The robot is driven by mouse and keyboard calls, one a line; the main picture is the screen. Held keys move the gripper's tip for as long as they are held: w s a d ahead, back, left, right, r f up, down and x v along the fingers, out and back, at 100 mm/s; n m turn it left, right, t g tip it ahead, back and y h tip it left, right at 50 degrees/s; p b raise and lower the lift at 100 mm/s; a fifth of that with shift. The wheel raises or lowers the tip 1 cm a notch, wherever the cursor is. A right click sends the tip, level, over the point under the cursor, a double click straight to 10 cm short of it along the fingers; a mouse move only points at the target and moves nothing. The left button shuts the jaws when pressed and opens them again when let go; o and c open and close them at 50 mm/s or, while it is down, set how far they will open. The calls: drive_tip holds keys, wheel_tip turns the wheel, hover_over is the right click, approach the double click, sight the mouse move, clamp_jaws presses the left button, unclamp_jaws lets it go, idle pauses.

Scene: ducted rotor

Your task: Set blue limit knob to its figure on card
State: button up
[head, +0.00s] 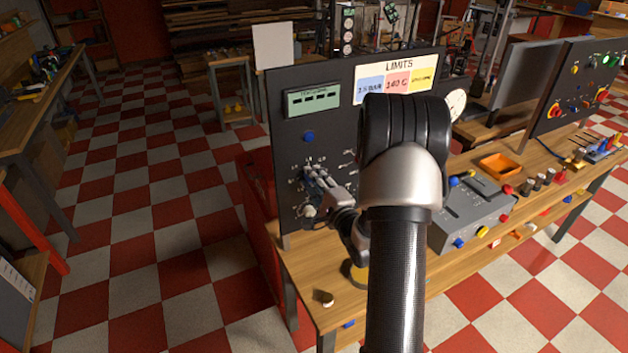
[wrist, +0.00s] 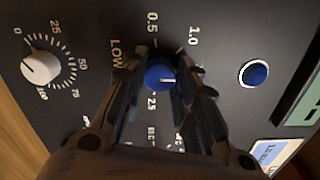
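The blue knob (wrist: 160,73) with a white pointer line sits on a dark panel (wrist: 225,30), between my gripper's two fingers (wrist: 161,62) in the wrist view. The fingers lie close on both sides of it; whether they touch it I cannot tell. Marks 0.5, 1.0 and LOW show around it; other marks are partly hidden by the fingers. In the head view my gripper (head: 318,182) is at the panel's lower left and hides the knob. The LIMITS card (head: 399,66) is at the panel top; its blue field (head: 369,88) reads roughly 2.5 BAR, too small to be sure.
A white knob (wrist: 40,67) with a 0 to 100 scale is left of the blue knob. A round blue button (wrist: 255,73) is to its right. A green display (head: 313,100) is on the panel. A grey box (head: 470,215) and orange tray (head: 501,165) stand on the bench.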

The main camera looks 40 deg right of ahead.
drive_tip(key=o, duration=0.5)
drive_tip(key=v, duration=1.2)
drive_tip(key=shift+d, duration=0.1)
